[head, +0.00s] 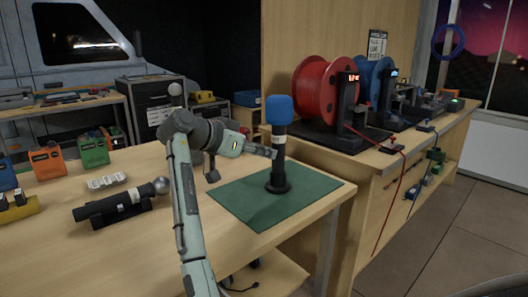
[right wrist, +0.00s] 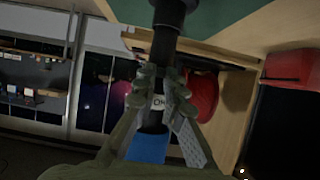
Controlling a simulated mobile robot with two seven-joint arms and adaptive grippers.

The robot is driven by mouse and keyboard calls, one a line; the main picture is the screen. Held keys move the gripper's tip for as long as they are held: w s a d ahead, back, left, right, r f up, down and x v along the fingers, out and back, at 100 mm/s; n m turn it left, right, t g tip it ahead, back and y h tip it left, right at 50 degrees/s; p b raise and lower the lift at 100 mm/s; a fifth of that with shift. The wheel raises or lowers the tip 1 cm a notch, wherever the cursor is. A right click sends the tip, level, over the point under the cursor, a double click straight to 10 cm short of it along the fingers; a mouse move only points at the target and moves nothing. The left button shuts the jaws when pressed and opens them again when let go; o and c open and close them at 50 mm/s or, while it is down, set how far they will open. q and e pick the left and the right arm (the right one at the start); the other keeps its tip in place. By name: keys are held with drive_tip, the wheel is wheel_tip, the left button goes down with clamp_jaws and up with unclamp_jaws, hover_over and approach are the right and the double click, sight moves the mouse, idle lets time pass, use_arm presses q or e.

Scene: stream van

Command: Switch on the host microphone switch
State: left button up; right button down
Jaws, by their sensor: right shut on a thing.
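The microphone with a blue foam top (head: 279,109) stands upright on its round black base (head: 278,186) on a green mat (head: 233,194). My right gripper (head: 272,152) reaches it from the left and is shut on its black body, below the foam. In the right wrist view the microphone (right wrist: 152,120) appears upside down between the fingers of my right gripper (right wrist: 158,95). A small white label with dark letters, seemingly "ON", shows between the fingertips. The switch itself cannot be made out. My left gripper is not in view.
A black microphone with a silver head (head: 112,205) lies in a cradle on the left of the table. Orange (head: 47,162) and green (head: 93,150) boxes stand behind it. Red (head: 318,88) and blue (head: 373,78) cable reels stand on the right bench.

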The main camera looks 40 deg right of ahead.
drive_tip(key=shift+r+p, duration=0.3)
drive_tip(key=shift+r, duration=0.15)
drive_tip(key=c, duration=1.8)
unclamp_jaws()
drive_tip(key=a, duration=0.8)
drive_tip(key=shift+s, duration=0.3)
drive_tip(key=shift+f, duration=0.1)
